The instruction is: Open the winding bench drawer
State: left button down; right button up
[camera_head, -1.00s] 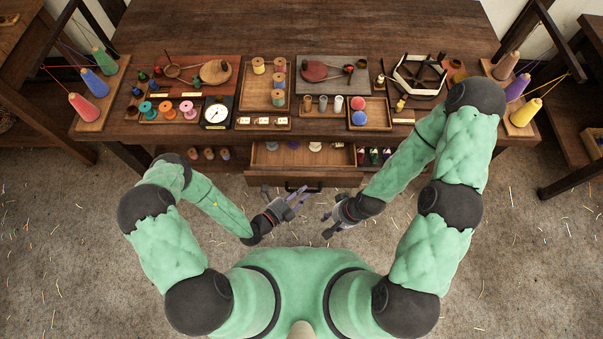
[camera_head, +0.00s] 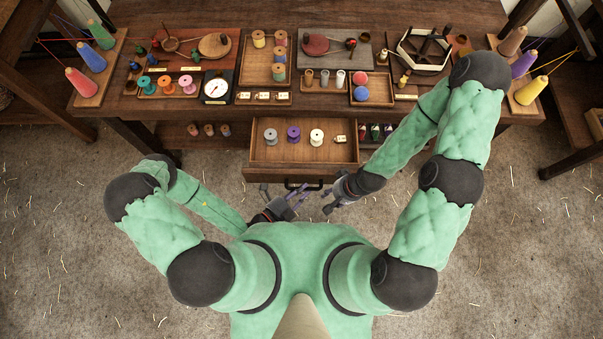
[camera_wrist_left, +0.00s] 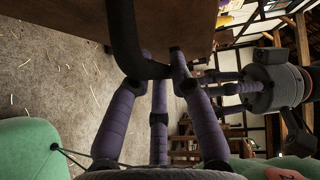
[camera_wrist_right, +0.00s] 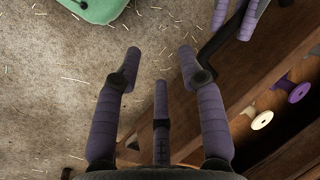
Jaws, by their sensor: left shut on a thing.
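The winding bench drawer (camera_head: 258,156) stands pulled out from the bench, and its inside shows. A grey spool (camera_head: 271,136), a purple spool (camera_head: 293,133), a cream spool (camera_head: 317,136) and a small tag (camera_head: 340,139) lie in it. The dark handle (camera_wrist_left: 124,45) is on the drawer front. My left gripper (camera_head: 298,198) is at the handle; in the left wrist view its purple fingers close around the bar. My right gripper (camera_head: 326,200) is open and empty, just right of the left one; the right wrist view shows its fingers apart.
The winding bench (camera_head: 270,15) carries trays, spools, a dial (camera_head: 215,88) and thread cones at both ends. Small bottles (camera_head: 375,132) stand on the lower shelf right of the drawer. The floor (camera_head: 480,230) around is clear apart from thread scraps.

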pick_arm(q)
jog(key=c, duration=1.1)
grip_release()
jog(key=shift+a, duration=0.1)
jog(key=v, duration=1.1)
jog(key=shift+s+a, duration=0.25)
jog(key=shift+s, duration=0.05)
jog(key=shift+r, duration=0.1)
jog(key=shift+s+a, duration=0.1)
